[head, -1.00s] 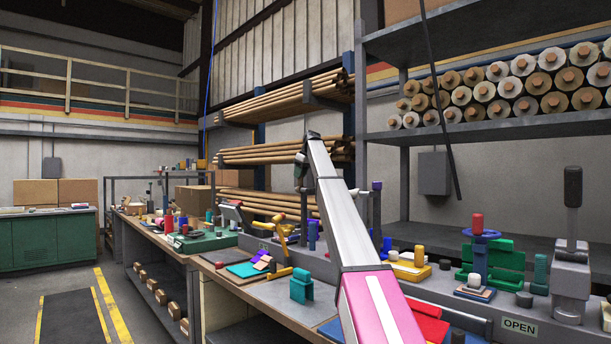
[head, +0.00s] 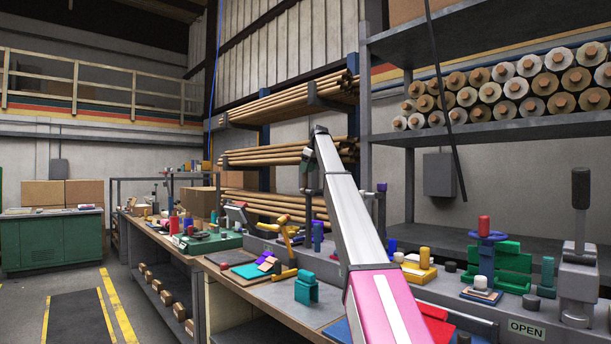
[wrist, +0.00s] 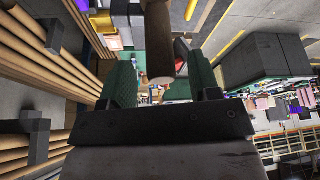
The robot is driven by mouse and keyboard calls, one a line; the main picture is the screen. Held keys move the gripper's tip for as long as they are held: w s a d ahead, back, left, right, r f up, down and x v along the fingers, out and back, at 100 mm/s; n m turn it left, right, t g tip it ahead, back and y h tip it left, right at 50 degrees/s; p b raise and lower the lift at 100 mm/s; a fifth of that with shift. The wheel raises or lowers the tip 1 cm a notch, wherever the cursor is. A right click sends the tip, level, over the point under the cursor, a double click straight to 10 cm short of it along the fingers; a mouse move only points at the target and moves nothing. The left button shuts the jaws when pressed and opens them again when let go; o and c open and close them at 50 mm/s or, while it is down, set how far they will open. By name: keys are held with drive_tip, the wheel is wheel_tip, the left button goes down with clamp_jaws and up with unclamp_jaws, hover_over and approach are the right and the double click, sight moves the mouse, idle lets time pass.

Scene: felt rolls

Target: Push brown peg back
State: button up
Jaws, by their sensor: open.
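A brown round peg (wrist: 160,50) stands out in the wrist view, its rounded near end toward the camera and its far end meeting a dark grey part at the top edge. My gripper (wrist: 160,72) is open, its two green fingers apart on either side of the peg. I see a gap on both sides; contact cannot be told. In the head view my arm (head: 352,225) reaches toward the brown poles on the rack, with its wrist hanging near them. The fingertips and the peg cannot be made out there.
Long brown poles (head: 290,95) lie on rack arms behind my arm. The workbench (head: 235,290) below holds a teal block (head: 306,289), a yellow clamp (head: 281,237) and several other fixtures. A shelf of rolls (head: 510,88) is at the upper right. Floor is clear at left.

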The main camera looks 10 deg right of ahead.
drive_tip(key=v, duration=0.7)
drive_tip(key=shift+r, duration=0.15)
drive_tip(key=shift+s, duration=0.1)
